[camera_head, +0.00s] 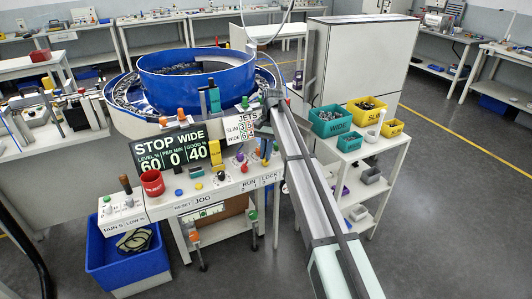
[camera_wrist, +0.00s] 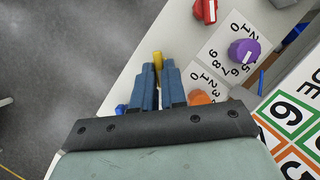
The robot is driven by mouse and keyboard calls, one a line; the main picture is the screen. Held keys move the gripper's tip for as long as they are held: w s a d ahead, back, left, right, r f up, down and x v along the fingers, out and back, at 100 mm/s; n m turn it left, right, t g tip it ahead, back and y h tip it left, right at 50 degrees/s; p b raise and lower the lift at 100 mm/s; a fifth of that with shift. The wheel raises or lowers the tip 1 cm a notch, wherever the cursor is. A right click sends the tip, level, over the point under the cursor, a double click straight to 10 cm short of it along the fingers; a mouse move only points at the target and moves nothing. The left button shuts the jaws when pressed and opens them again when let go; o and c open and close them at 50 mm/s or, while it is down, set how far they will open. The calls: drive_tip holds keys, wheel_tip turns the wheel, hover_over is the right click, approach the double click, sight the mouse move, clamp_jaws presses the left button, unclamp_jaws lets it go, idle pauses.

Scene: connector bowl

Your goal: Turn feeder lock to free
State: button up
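A small yellow handle (camera_wrist: 158,58) stands on the white panel in the wrist view, between the tips of my gripper (camera_wrist: 159,72). The two blue fingers are close together, one on each side of it, and look shut on it. Whether it is the feeder lock I cannot read here. In the head view the printed LOCK label (camera_head: 269,177) is on the front right of the feeder bench. My gripper cannot be made out there, and my arm covers the area just right of the label.
A purple knob (camera_wrist: 243,50) on a numbered dial, an orange knob (camera_wrist: 200,97) and a red knob (camera_wrist: 205,10) stand close to the right of my fingers. The blue bowl (camera_head: 195,75) rises behind the STOP WIDE board (camera_head: 170,148).

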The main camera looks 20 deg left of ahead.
drive_tip(key=o, duration=0.4)
drive_tip(key=shift+o, duration=0.2)
drive_tip(key=shift+m, duration=0.3)
